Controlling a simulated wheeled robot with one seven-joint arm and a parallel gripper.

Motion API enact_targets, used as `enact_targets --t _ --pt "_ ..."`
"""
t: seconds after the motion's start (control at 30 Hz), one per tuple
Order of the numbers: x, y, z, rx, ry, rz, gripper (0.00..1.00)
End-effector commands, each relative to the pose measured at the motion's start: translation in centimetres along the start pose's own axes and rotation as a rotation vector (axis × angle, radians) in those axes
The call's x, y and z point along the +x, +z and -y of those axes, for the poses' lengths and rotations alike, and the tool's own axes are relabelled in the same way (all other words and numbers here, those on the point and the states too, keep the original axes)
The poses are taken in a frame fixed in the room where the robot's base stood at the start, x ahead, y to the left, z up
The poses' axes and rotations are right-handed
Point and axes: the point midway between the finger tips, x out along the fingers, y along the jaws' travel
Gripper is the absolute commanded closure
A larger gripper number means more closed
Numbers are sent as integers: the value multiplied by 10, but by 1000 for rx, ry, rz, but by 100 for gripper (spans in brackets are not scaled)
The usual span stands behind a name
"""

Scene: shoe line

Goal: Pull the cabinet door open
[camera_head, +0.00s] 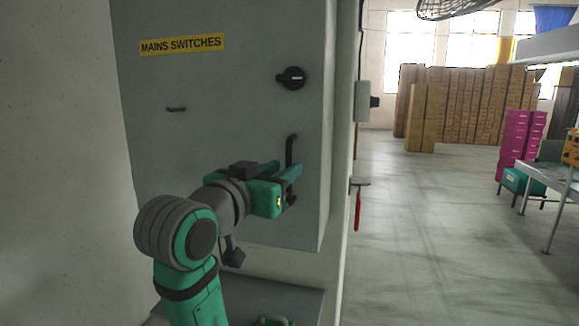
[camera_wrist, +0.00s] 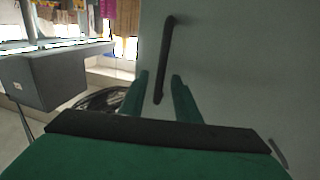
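The grey cabinet door (camera_head: 215,120) carries a yellow "MAINS SWITCHES" label and stands closed as far as I can see. It also fills the right of the wrist view (camera_wrist: 240,70). A black vertical bar handle (camera_head: 290,150) is near the door's right edge; in the wrist view the handle (camera_wrist: 167,50) runs down toward the space between my fingers. My gripper (camera_head: 284,172) is at the handle's lower part. In the wrist view my gripper (camera_wrist: 160,88) is open, with a finger on each side of the handle's lower end and visible gaps. Contact cannot be told.
A black rotary knob (camera_head: 291,78) sits above the handle. A small dark latch (camera_head: 176,109) is on the door's left. A red-handled tool (camera_head: 358,205) hangs right of the cabinet. Open floor (camera_head: 420,230) lies to the right, with stacked cartons (camera_head: 470,105) far behind.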

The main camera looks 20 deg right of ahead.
Motion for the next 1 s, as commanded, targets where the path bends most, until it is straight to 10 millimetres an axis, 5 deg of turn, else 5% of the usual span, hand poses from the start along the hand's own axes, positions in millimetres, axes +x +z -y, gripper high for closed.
enact_targets --t 0.23,0.63,0.77,1.0 --pt "29 0 0 -1 0 0 71" --pt "35 0 0 0 -1 -1 71" --pt "35 0 0 0 -1 -1 100" --pt "35 0 -1 0 3 -1 100"
